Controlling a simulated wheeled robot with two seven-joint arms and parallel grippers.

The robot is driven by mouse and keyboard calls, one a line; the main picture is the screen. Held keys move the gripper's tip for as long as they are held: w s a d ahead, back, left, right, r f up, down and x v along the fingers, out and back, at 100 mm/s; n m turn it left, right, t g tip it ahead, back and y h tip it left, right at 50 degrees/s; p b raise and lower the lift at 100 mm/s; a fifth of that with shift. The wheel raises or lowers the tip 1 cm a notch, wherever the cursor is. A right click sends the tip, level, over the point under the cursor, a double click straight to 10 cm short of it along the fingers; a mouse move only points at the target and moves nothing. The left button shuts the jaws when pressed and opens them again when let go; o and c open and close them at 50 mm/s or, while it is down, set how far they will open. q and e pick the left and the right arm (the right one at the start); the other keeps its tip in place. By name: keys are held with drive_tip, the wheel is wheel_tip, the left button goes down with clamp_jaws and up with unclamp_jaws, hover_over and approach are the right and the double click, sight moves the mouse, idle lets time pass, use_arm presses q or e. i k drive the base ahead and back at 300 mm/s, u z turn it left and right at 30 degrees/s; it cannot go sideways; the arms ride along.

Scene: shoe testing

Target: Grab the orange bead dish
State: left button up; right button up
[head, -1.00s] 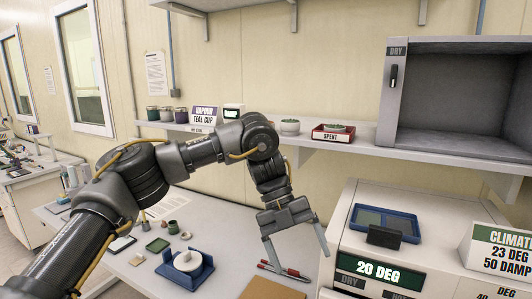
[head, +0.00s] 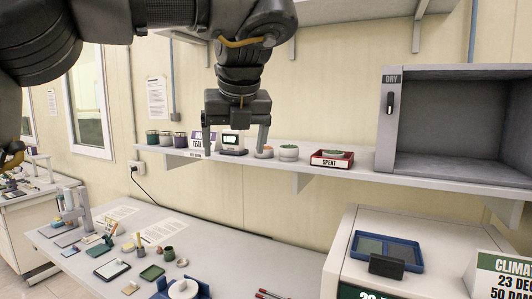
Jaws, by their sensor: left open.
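The orange bead dish (head: 267,154) is a small pale dish with orange contents on the wall shelf. It is partly hidden behind the right finger of my left gripper (head: 234,146). That gripper points down in front of the shelf, its two fingers apart with nothing held between them. Behind the open fingers stands a small device with a dark screen (head: 233,143). I cannot tell whether the finger touches the dish. My right gripper is not in view.
On the shelf (head: 350,172), a white dish with green contents (head: 288,153) stands right of the orange one, then a red SPENT tray (head: 331,159). A grey DRY cabinet (head: 455,120) is at right.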

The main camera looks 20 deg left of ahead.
sight(268, 151)
drive_tip(key=i, duration=0.95)
